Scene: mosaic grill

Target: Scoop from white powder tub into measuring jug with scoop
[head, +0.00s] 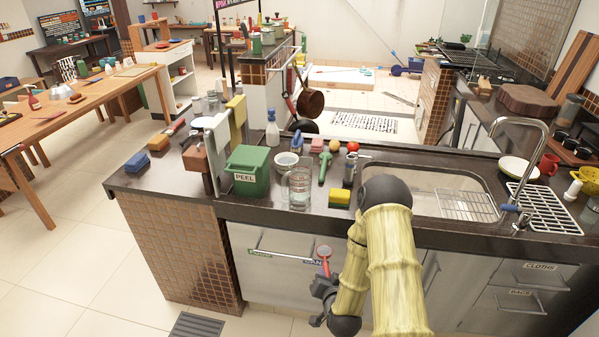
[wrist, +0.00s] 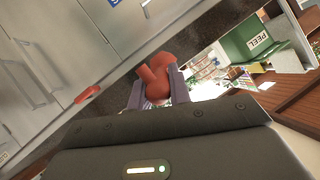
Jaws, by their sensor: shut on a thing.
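My gripper (head: 325,280) is low in front of the counter's drawer fronts, below the counter top. It is shut on a red scoop (head: 323,253), whose round bowl points up in the head view. In the wrist view the scoop (wrist: 157,80) sits between the two fingers. A clear measuring jug (head: 298,187) stands upright near the counter's front edge, right of the green PEEL bin. A round pale tub (head: 287,161) stands just behind the jug, partly hidden by it; its contents are too small to tell for sure.
The green PEEL bin (head: 248,171) stands left of the jug. A spray bottle (head: 272,128), a tomato (head: 352,147) and the sink (head: 425,190) are near. The counter edge lies between my gripper and the jug.

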